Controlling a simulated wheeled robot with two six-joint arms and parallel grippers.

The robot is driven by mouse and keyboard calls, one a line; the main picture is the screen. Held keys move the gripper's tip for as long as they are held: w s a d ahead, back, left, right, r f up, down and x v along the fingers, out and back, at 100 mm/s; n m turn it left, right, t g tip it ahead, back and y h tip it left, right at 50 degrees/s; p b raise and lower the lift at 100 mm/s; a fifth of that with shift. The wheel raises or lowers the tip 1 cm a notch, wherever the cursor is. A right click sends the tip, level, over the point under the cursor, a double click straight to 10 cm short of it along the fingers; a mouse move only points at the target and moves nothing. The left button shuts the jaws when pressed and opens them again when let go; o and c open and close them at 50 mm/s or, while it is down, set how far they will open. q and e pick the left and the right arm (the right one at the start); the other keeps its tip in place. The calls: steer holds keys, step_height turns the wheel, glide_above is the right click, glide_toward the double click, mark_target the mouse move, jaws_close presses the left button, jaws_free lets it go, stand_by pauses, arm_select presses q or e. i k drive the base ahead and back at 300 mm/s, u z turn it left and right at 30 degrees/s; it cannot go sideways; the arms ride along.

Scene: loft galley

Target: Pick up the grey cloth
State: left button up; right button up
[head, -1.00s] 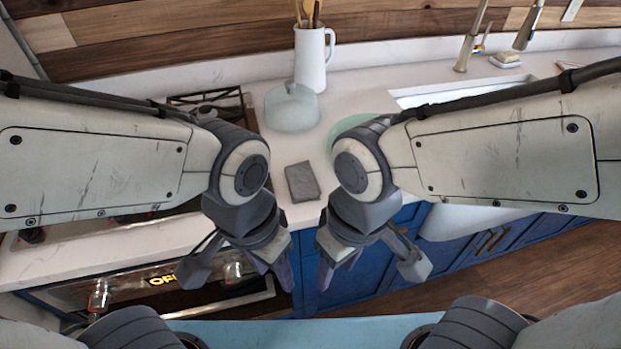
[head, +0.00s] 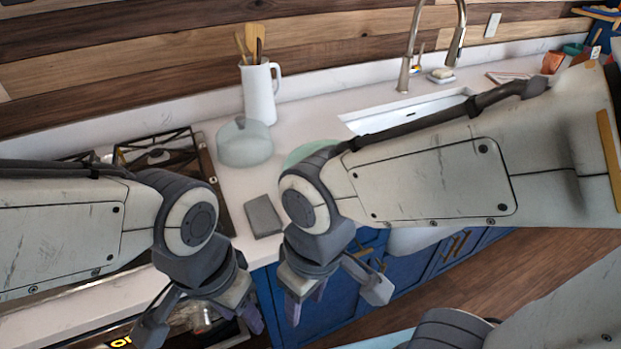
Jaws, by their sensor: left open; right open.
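The grey cloth (head: 263,216) lies folded flat on the white counter, near its front edge. It shows in the gap between my two arms. My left gripper (head: 205,330) is open and empty, below and to the left of the cloth in the picture. My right gripper (head: 335,298) is open and empty, below and to the right of it. Both grippers point down in front of the counter, apart from the cloth.
A glass dome (head: 244,145) and a white jug of utensils (head: 259,95) stand behind the cloth. A pale green round thing (head: 308,151) is partly hidden by my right arm. The stove (head: 160,152) is left, the sink (head: 405,112) right. Blue cabinets (head: 335,312) are below.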

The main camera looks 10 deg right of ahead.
mark_target(265, 221)
steer(key=z, duration=0.8)
steer(key=k, duration=1.05)
steer(key=z, duration=0.75)
steer(key=i, duration=1.2)
steer(key=u, duration=0.9)
steer(key=i, duration=0.25)
steer(key=u, duration=0.05)
